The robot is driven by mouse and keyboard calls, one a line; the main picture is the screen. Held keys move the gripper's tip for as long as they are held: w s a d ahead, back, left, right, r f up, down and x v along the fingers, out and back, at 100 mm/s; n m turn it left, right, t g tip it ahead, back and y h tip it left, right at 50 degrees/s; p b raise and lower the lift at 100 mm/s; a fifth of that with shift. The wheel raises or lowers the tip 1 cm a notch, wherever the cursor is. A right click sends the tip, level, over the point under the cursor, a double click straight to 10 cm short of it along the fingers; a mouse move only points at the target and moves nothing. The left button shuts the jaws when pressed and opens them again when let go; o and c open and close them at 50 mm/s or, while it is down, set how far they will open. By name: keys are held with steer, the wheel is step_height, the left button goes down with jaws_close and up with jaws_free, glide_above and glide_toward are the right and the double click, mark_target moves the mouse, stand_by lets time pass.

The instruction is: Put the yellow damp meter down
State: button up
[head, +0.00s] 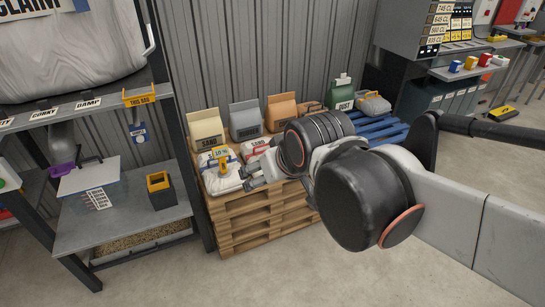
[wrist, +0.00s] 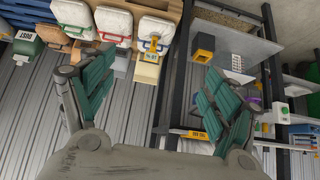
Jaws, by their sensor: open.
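The yellow damp meter (head: 223,168) rests on a white sack (head: 213,184) at the left end of the pallet stack, with a "10 %" label above it. It also shows in the wrist view (wrist: 153,45), on the pale sack at the top middle. My gripper (head: 256,175) is just right of the meter in the head view, partly hidden behind my own wrist. In the wrist view my gripper (wrist: 158,78) has its green-padded fingers spread wide, with nothing held between them. The meter appears beyond the fingertips, apart from them.
Paper sacks (head: 205,129) stand along the back of the wooden pallets (head: 240,218). A black and yellow bin (head: 160,190) sits on the shelf rack (head: 120,218) at left. Concrete floor is clear in front.

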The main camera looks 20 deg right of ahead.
steer(key=s+f, duration=0.2)
steer(key=s, duration=0.4)
steer(key=shift+s+g, duration=0.15)
steer(key=shift+g, duration=0.25)
